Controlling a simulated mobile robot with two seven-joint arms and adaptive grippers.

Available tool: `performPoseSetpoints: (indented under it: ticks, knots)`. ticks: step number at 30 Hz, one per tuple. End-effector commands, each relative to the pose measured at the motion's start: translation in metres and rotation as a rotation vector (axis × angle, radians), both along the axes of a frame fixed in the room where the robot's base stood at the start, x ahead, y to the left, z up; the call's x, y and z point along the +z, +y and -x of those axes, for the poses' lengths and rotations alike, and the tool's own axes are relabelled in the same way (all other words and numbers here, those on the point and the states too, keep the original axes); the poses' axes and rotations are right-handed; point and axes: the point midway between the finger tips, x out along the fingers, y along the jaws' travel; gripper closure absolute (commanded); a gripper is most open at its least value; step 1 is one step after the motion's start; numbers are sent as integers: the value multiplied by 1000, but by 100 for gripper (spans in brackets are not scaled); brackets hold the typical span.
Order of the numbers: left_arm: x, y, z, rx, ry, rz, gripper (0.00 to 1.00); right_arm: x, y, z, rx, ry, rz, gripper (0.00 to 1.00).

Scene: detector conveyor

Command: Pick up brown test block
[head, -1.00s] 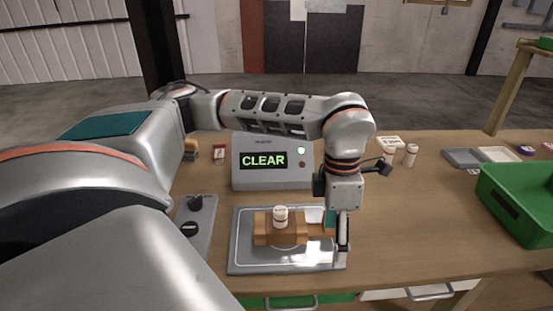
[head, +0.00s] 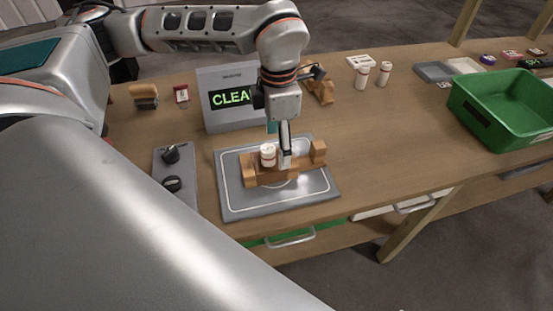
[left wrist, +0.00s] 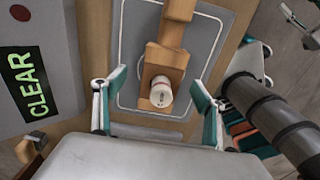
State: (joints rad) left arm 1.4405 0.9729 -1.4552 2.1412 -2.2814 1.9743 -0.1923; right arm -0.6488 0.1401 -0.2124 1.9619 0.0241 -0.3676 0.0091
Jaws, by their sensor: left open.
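A brown wooden piece (head: 259,177) with raised ends lies on the grey plate (head: 243,207) in the head view. I take it for the brown test block. A white bottle (head: 268,155) stands on it near its left end. In the left wrist view the wooden piece (left wrist: 166,62) runs away from my gripper, with the bottle (left wrist: 161,92) at its near end. My left gripper (head: 285,160) points down just right of the bottle. In the wrist view its open fingers (left wrist: 160,86) are apart on either side of the bottle and wood. Contact cannot be told.
The detector (head: 228,78) reading CLEAR stands behind the plate. A control panel (head: 174,190) with black knobs is to the left. Another wooden piece (head: 322,90) and two white bottles (head: 362,77) stand behind. A green bin (head: 500,105) is at right; the table before it is clear.

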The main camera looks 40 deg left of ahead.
Motion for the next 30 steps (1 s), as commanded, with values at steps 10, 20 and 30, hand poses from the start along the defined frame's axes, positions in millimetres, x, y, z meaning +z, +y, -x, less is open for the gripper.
performPoseSetpoints:
  ticks: [10,20,30]
  knots:
    - [-44,-5,5,0,3,0,29,6,-1,-1,0,-1,1,60]
    - [-55,-5,4,0,0,0,29,6,0,-1,0,-2,1,60]
    - [-54,-5,4,0,-1,1,81,6,0,-1,1,-2,0,60]
